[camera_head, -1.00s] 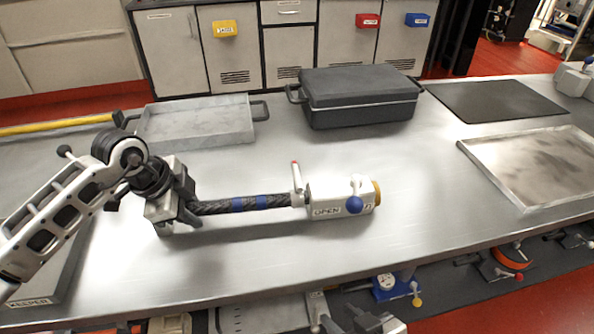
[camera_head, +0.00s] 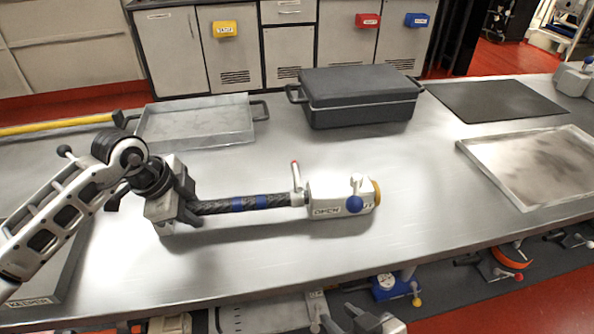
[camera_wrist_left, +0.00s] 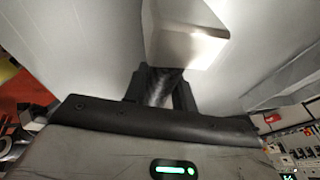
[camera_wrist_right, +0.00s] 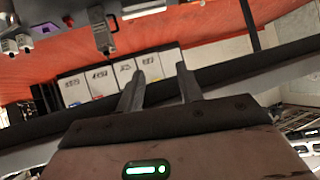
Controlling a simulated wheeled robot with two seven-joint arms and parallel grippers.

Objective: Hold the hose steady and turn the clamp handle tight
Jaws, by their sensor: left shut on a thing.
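A dark braided hose (camera_head: 218,207) with blue bands lies along the table, its right end at a white clamp block (camera_head: 325,195) labelled OPEN. A red-tipped lever (camera_head: 296,175) stands upright where hose and block meet. My left gripper (camera_head: 190,205) is shut on the hose near its left end. In the left wrist view the hose (camera_wrist_left: 160,86) passes between the fingers, with a white block beyond. My right gripper (camera_wrist_right: 160,85) is open and empty, apart from the clamp; I cannot make it out in the head view.
A grey tray (camera_head: 195,139) and a dark lidded case (camera_head: 360,112) stand behind the hose. A black mat (camera_head: 500,101) and a shallow metal tray (camera_head: 478,160) lie at the right. The table (camera_head: 420,215) is clear right of the clamp and in front.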

